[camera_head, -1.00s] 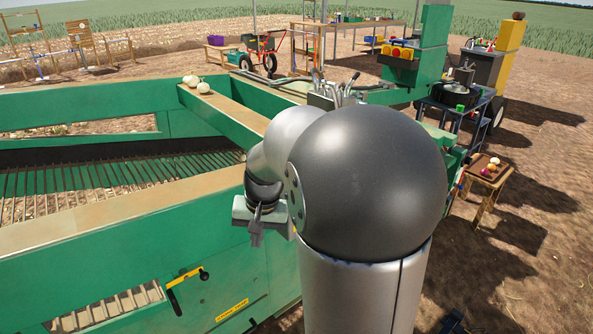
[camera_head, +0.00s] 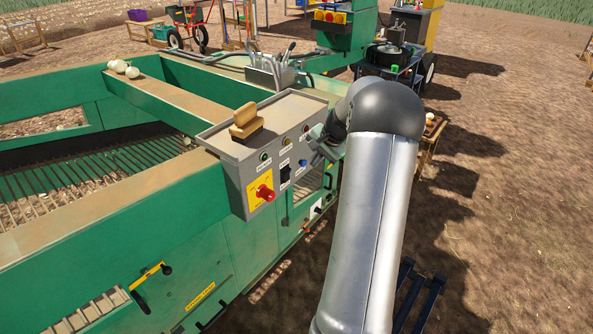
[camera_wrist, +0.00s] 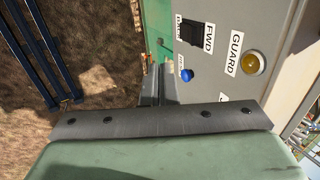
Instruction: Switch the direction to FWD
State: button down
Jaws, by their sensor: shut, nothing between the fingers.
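The grey control box (camera_head: 240,185) stands on the green machine, its panel facing right and toward me. A black switch (camera_head: 285,174) is on the panel, right of the red knob; in the wrist view the switch (camera_wrist: 192,32) shows at the top, beside a label (camera_wrist: 210,40) reading FWD. I cannot tell which way the switch is set. My gripper (camera_head: 318,153) is in front of the right part of the panel. In the wrist view its fingers (camera_wrist: 158,88) are shut and empty, left of a blue button (camera_wrist: 187,75), apart from the switch.
A red knob (camera_head: 265,193) on a yellow plate and small buttons sit close to the switch. An amber button (camera_wrist: 253,63) is by the GUARD label. A tan brush-like block (camera_head: 246,121) lies on the box. Metal levers (camera_head: 272,70) stand behind it. Open dirt lies right.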

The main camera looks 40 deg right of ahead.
aim_at(288, 174)
jog(key=shift+f, duration=0.1)
jog(key=w+a+f+p, duration=0.2)
jog(key=w+f+p, duration=0.2)
jog(key=w+f, duration=0.4)
jog(key=shift+f, duration=0.15)
jog(key=shift+w+a+b, duration=0.15)
jog(key=shift+w+b, duration=0.35)
jog(key=shift+b, duration=0.05)
jog(key=shift+r, duration=0.25)
jog(key=shift+r, duration=0.1)
